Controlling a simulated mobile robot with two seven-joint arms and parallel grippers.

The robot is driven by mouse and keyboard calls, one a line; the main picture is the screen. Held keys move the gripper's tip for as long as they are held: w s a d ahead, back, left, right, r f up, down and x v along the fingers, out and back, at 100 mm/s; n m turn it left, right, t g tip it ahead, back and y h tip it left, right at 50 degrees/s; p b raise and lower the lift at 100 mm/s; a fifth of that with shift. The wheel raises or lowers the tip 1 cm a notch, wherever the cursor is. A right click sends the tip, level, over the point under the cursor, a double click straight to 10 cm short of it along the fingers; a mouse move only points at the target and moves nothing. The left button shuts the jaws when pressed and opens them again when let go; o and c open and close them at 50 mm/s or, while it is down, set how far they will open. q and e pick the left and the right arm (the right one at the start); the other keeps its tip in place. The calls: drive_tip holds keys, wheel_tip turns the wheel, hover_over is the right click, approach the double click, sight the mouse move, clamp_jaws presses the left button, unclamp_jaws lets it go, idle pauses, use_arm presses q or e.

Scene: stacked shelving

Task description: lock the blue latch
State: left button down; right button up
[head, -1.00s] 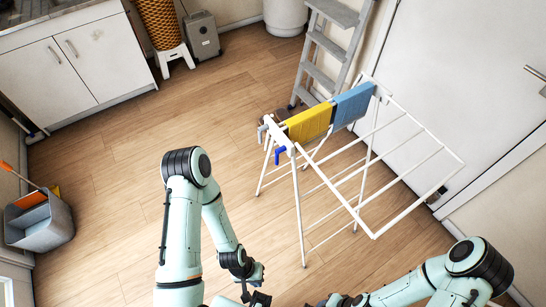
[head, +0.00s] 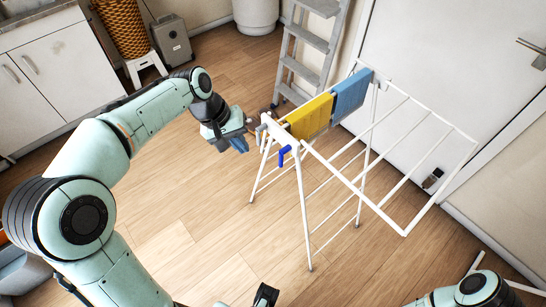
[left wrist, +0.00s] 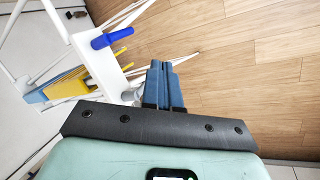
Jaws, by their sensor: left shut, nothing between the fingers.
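The blue latch (head: 284,156) is a small bent lever on the near end of the white drying rack (head: 304,205), just below its top corner. It also shows in the left wrist view as a blue bar (left wrist: 112,38) on the white end piece. My left gripper (head: 240,144) is shut and empty, to the left of the latch and apart from it. In the left wrist view its blue fingertips (left wrist: 164,68) are together, right of and below the latch. My right gripper does not show clearly.
A yellow cloth (head: 310,117) and a blue cloth (head: 351,93) hang on the rack. A grey stepladder (head: 308,62) stands behind it, and a white door (head: 450,60) is to the right. The floor left of the rack is clear.

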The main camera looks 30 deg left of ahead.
use_arm(q)
drive_tip(key=shift+d+v, duration=0.25)
drive_tip(key=shift+v, duration=0.85)
drive_tip(key=w+d+f+b, duration=0.1)
drive_tip(key=w+d+f, duration=0.3)
drive_tip(key=f, duration=0.5)
drive_tip(key=shift+d, duration=1.25)
